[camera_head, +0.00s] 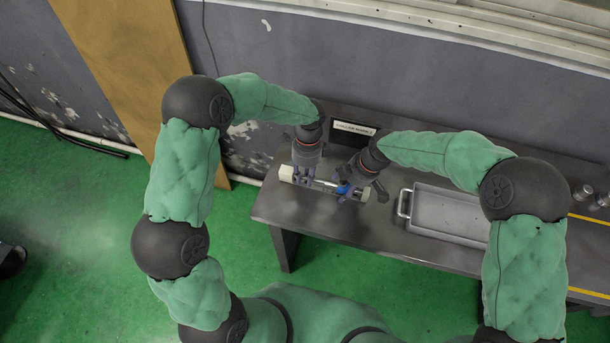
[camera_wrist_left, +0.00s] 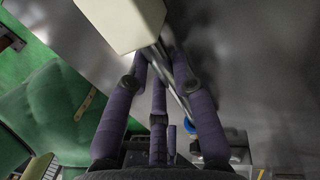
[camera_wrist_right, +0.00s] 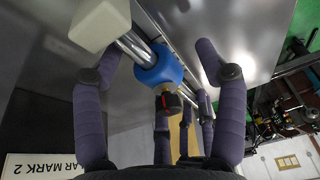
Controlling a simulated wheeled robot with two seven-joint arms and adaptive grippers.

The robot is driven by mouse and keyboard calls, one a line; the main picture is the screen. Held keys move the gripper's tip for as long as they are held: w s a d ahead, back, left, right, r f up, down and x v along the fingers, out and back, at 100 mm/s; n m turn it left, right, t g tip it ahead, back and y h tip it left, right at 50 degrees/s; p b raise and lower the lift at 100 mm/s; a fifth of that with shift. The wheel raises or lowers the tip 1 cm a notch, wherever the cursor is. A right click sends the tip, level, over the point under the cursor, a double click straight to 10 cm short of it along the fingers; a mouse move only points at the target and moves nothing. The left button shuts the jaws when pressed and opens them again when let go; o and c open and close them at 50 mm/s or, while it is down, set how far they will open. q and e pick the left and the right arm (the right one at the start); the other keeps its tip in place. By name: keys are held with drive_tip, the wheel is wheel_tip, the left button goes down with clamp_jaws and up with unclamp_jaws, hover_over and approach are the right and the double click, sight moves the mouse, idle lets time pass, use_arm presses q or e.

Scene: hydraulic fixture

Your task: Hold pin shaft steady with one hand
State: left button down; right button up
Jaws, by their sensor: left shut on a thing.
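The pin shaft (camera_head: 325,184) is a silver rod lying level between two pale end blocks, the left one (camera_head: 286,172) and the right one (camera_head: 363,193), on the dark table. A blue collar (camera_head: 343,188) with a black and red knob (camera_wrist_right: 168,102) sits around the rod. My left gripper (camera_head: 304,181) points down and is shut on the shaft beside the left block; the rod also shows between its purple fingers in the left wrist view (camera_wrist_left: 178,78). My right gripper (camera_head: 348,193) is at the collar, fingers spread on either side of it in the right wrist view (camera_wrist_right: 160,72).
A grey metal tray (camera_head: 447,235) with a handle lies to the right on the table. A collar sign (camera_head: 354,128) stands behind the fixture, near the wall. Small metal parts (camera_head: 583,191) stand at the far right. The table's left edge is close to the left block.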

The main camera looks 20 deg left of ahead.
use_arm(q)
drive_tip(key=shift+s, duration=0.1)
use_arm(e)
drive_tip(key=v, duration=1.2)
use_arm(q)
drive_tip(key=c, duration=1)
unclamp_jaws()
drive_tip(key=r, duration=0.4)
drive_tip(key=w+r, duration=0.1)
drive_tip(key=r, duration=0.2)
drive_tip(key=w+r, duration=0.1)
drive_tip(key=r, duration=0.3)
drive_tip(key=shift+w+r, duration=0.2)
drive_tip(key=shift+r, duration=0.15)
